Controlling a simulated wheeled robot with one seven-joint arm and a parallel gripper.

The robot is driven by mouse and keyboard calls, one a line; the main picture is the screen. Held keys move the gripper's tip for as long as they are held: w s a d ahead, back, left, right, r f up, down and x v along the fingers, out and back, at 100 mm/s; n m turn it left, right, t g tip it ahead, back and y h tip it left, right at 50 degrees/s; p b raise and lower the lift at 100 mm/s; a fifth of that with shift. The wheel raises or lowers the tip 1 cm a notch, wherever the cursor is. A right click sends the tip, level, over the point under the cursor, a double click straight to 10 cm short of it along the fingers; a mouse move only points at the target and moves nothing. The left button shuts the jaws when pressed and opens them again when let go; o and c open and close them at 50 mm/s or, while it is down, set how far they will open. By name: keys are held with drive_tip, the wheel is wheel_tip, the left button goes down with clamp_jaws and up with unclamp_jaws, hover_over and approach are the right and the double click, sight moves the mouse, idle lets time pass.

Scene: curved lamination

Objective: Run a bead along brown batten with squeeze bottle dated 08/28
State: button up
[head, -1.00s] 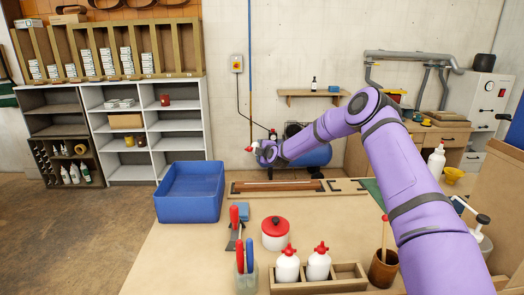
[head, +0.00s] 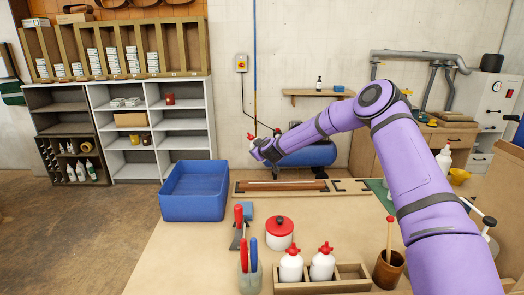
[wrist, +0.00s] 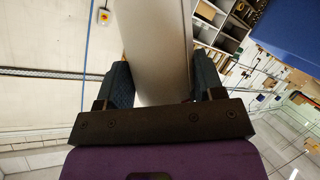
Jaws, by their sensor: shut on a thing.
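My gripper (wrist: 160,90) is shut on a pale, smooth bottle (wrist: 156,50), which fills the space between the two dark fingers in the wrist view. In the head view my gripper (head: 256,148) is beyond and above the bench's far edge, with a red tip (head: 250,136) showing at it. Most of the held bottle is hidden there, and no date can be read. The brown batten (head: 280,186) lies on a board at the far side of the bench, below the gripper in the picture and apart from it.
A blue bin (head: 193,192) stands left of the batten. Two white bottles with red caps (head: 291,264) sit in a wooden rack (head: 345,285) in front. A red-lidded pot (head: 279,234), a holder with tools and a brown cup (head: 388,270) stand nearby. The middle bench is clear.

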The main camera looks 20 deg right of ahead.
drive_tip(key=a+m, duration=0.1)
drive_tip(key=s+r+m+h, duration=0.1)
drive_tip(key=m, duration=0.1)
drive_tip(key=a+m+h, duration=0.1)
drive_tip(key=m, duration=0.1)
drive_tip(key=shift+s+a+r+g, duration=0.15)
drive_tip(key=shift+a+r+g, duration=0.1)
drive_tip(key=shift+a+g, duration=0.05)
drive_tip(key=m, duration=0.1)
drive_tip(key=a+m, duration=0.1)
drive_tip(key=s+m+h, duration=0.1)
drive_tip(key=m, duration=0.1)
drive_tip(key=shift+a+r+g, duration=0.3)
drive_tip(key=shift+r+g, duration=0.1)
